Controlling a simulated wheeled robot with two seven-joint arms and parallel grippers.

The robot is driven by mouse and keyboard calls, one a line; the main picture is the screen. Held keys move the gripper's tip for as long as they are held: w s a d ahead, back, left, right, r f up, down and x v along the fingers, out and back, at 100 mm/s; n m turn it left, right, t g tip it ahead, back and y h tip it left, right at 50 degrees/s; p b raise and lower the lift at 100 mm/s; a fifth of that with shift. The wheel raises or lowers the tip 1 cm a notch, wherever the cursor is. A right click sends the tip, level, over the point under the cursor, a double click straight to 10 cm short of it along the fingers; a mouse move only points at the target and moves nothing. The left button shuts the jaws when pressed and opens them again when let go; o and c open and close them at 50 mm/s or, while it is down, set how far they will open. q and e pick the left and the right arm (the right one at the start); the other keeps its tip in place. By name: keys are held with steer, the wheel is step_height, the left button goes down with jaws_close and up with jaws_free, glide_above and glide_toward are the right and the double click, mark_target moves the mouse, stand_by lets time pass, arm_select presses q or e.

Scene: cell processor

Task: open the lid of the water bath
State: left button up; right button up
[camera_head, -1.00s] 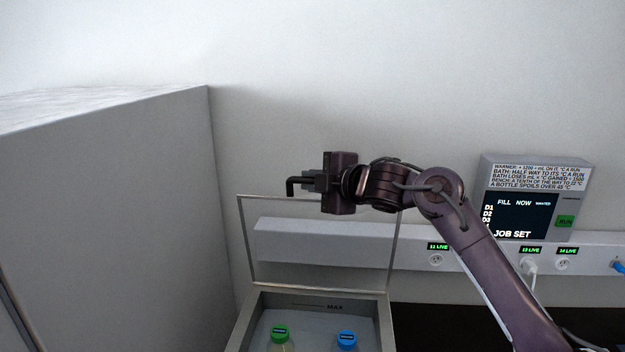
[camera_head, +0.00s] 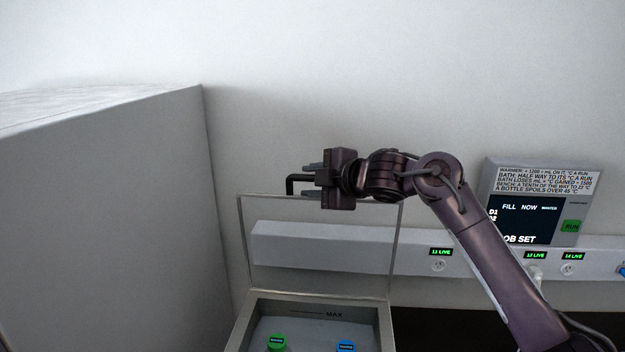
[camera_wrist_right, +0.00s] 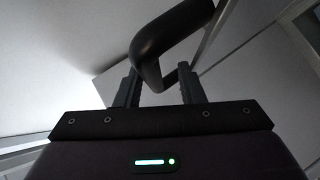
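The water bath (camera_head: 385,322) is at the bottom centre of the head view, its top uncovered. Its clear, framed lid (camera_head: 243,240) stands upright along the back edge. A black bent handle (camera_head: 290,184) is at the lid's top edge. My right gripper (camera_head: 307,178) is at this handle, its fingers spread above and below it. In the right wrist view the handle (camera_wrist_right: 178,32) passes between the two fingers, with gaps visible beside it. The right gripper is open. My left gripper is not in view.
A green-capped bottle (camera_head: 277,342) and a blue-capped bottle (camera_head: 346,346) stand in the bath. A large grey block (camera_head: 110,225) is at the left. A socket rail (camera_head: 410,262) runs behind the lid. A control box (camera_head: 492,180) with a screen is at the right.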

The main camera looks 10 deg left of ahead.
steer(key=b+v, duration=0.4)
steer(key=v, duration=0.3)
steer(key=shift+s+d+r, duration=0.15)
steer(key=shift+d+r, duration=0.05)
steer(key=shift+d, duration=0.15)
steer(key=shift+f, duration=0.1)
